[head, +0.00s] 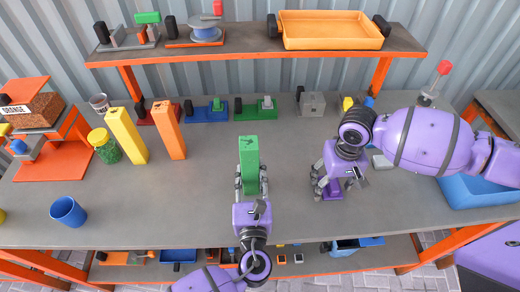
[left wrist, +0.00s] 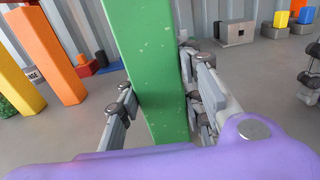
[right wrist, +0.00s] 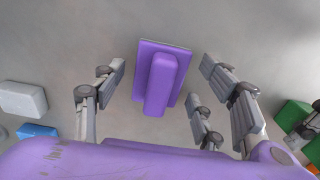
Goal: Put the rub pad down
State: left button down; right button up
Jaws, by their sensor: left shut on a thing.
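The rub pad (right wrist: 161,80), a purple block with a raised handle on a flat base, appears to rest on the grey tabletop. It also shows in the head view (head: 332,191), partly hidden by my right gripper (head: 329,182). That gripper is above the pad, its fingers spread on both sides with gaps and nothing held, as the right wrist view (right wrist: 165,95) shows. My left gripper (head: 251,182) is shut on a green plastic lumber post (head: 249,152), which stands about upright. The post's lower part is hidden in the head view; it fills the middle of the left wrist view (left wrist: 150,70).
A yellow post (head: 126,135), an orange post (head: 169,130), a green jar (head: 104,146) and a blue cup (head: 68,211) stand on the left. A light block (head: 381,161) and a blue bin (head: 478,192) are right. Shelf (head: 250,56) behind. Front table between cup and left gripper is clear.

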aim_at(334, 183)
notch_tip(334, 183, up, 12)
jog(key=shift+r, duration=0.15)
dwell(0.5)
jog(key=shift+o, duration=0.4)
